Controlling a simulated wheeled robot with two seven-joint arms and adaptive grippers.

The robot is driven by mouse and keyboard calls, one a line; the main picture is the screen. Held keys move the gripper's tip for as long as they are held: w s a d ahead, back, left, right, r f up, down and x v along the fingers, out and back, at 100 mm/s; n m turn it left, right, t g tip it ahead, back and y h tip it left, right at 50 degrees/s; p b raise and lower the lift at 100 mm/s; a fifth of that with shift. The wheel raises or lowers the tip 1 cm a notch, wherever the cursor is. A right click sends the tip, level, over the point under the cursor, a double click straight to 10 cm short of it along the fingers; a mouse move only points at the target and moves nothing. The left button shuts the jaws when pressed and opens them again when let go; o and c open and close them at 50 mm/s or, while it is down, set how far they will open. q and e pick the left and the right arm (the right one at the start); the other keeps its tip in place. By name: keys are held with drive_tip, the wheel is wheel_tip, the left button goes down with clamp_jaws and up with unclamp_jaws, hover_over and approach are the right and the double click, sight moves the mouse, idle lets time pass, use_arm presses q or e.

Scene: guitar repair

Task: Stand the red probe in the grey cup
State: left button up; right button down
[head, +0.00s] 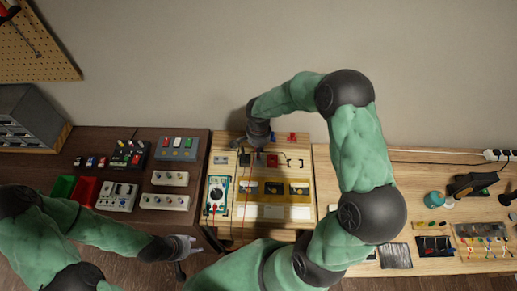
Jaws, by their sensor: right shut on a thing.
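My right gripper (259,146) reaches down over the back of the middle light-wood bench. It is shut on a thin thing that it mostly hides; this seems to be the red probe, and a thin red lead (246,200) runs from near it toward the front. The multimeter (217,195) with a teal rim lies at the bench's left side. I cannot clearly make out the grey cup; small dark and grey items sit just below the gripper. My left gripper (186,255) is empty, with its fingers apart, in front of the dark bench.
Beside the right gripper are a red block (272,160) and a red item (292,137). A yellow tray (274,198) lies in front. The dark bench at left holds red and green bins (86,191) and switch boxes. The right bench holds tools.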

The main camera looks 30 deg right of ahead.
drive_tip(key=shift+f+b, duration=1.65)
drive_tip(key=shift+b, duration=0.15)
idle(0.4)
drive_tip(key=c, duration=1.2)
unclamp_jaws()
drive_tip(key=shift+c, duration=0.2)
drive_tip(key=o, duration=0.4)
drive_tip(key=shift+r, duration=0.1)
drive_tip(key=shift+r+p, duration=1.85)
drive_tip(key=shift+r, duration=1.6)
